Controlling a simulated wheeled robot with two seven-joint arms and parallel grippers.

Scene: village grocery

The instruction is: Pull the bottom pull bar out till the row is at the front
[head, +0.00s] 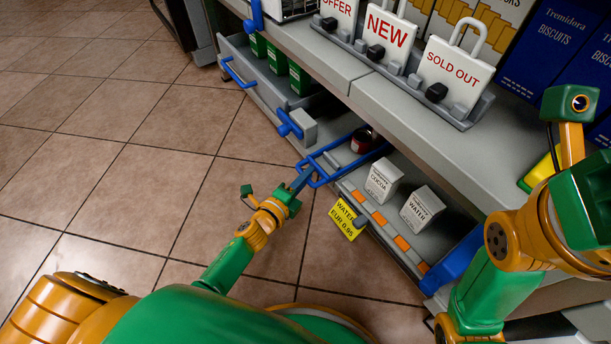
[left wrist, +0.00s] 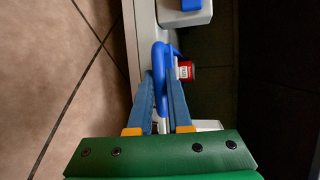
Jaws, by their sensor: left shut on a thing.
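The blue pull bar (head: 345,160) crosses the bottom shelf as a long loop, with its front end out past the shelf edge. My left gripper (head: 301,181) is shut on the front of this bar. In the left wrist view its blue fingers (left wrist: 160,100) lie on both sides of the bar (left wrist: 160,62). A red can (head: 362,139) stands behind the bar and also shows in the left wrist view (left wrist: 185,70). My right arm is at the right, its fingers out of view.
White boxes marked cocoa (head: 383,181) and water (head: 422,208) stand on the bottom shelf (head: 462,228). Green boxes (head: 299,78) and another blue bar (head: 290,124) are farther left. The tiled floor (head: 130,150) is clear.

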